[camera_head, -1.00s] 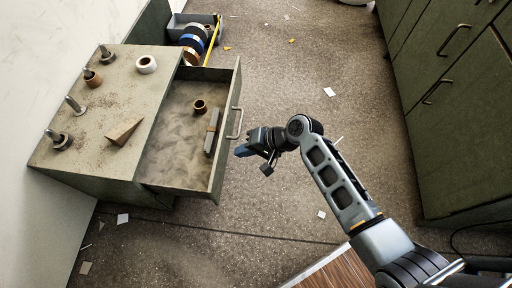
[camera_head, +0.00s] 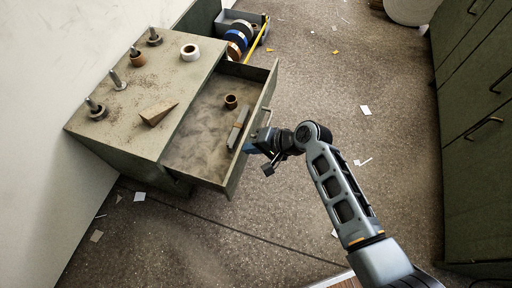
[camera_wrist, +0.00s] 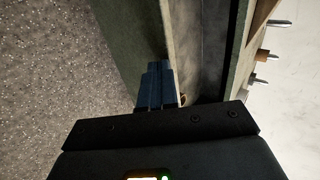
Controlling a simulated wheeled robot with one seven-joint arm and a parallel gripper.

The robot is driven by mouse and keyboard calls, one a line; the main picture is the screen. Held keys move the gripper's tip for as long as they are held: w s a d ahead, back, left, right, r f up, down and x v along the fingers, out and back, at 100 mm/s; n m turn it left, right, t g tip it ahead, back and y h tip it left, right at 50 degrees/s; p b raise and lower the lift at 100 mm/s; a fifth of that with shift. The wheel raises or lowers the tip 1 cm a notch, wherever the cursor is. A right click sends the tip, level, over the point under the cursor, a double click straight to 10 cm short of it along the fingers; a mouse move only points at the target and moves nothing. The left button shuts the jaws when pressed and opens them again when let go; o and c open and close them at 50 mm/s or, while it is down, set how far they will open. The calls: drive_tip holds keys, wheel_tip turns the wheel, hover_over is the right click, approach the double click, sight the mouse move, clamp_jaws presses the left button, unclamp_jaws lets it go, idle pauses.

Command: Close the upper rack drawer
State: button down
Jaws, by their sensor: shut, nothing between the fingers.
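The upper rack drawer (camera_head: 195,147) stands pulled out of the green rack (camera_head: 175,80) in the head view. Its front panel (camera_head: 256,116) faces right, with a metal handle (camera_head: 269,115) partly hidden by my gripper. My gripper (camera_head: 248,147) is shut and empty, with its tips at the outer side of the front panel, below the handle. In the wrist view the blue-grey fingers (camera_wrist: 157,82) are together against or very close to the panel (camera_wrist: 137,40); contact is hard to tell. A brown ring (camera_head: 231,101) and a grey bar (camera_head: 238,128) lie inside the drawer.
The rack top carries several posts, a white roll (camera_head: 190,52) and a wooden wedge (camera_head: 158,113). A grey bin (camera_head: 226,18) with rolls and a yellow strip stands behind the drawer. Green cabinets (camera_head: 478,150) line the right. The floor between is open, with paper scraps.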

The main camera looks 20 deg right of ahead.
drive_tip(key=w+a+b, duration=0.2)
drive_tip(key=w+a, duration=0.7)
drive_tip(key=a, duration=0.4)
drive_tip(key=shift+w+a, duration=0.2)
drive_tip(key=shift+w, duration=0.2)
drive_tip(key=shift+s+d, duration=0.1)
drive_tip(key=s+d+f+p+v, duration=0.1)
drive_tip(key=p+v, duration=0.4)
drive_tip(key=v, duration=0.7)
drive_tip(key=shift+s+d+f, duration=0.2)
drive_tip(key=shift+d, duration=0.25)
drive_tip(key=shift+s+p, duration=0.1)
drive_tip(key=shift+p, duration=0.2)
